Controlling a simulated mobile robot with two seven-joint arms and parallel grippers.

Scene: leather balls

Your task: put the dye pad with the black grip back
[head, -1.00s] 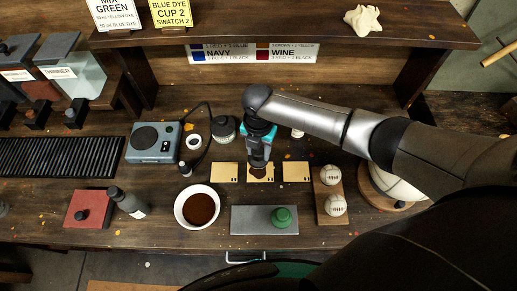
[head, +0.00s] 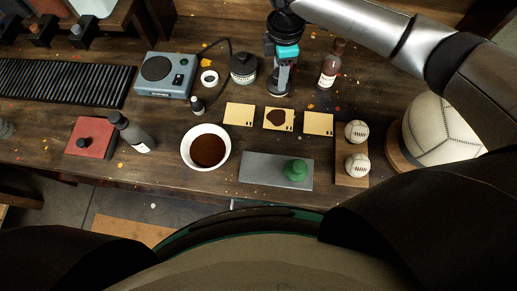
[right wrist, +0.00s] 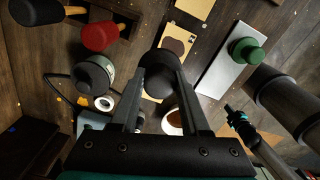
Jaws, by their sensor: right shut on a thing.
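My right gripper (head: 279,88) is shut on the dye pad with the black grip, and holds it above the table behind the middle swatch card (head: 278,118). In the right wrist view the dye pad (right wrist: 165,70) shows as a dark round shape between the fingers; its underside is hidden. The middle card bears a dark brown stain. A grey metal tray (head: 256,168) carries a green-gripped pad (head: 296,169) at its right part; its left part is bare.
A white bowl of brown dye (head: 207,148) stands left of the tray. A dark bottle (head: 331,65) and a jar (head: 243,68) flank my gripper. Two stitched balls (head: 356,131) rest on a wooden stand. A red block (head: 91,138) and a grey bottle (head: 131,132) stand left.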

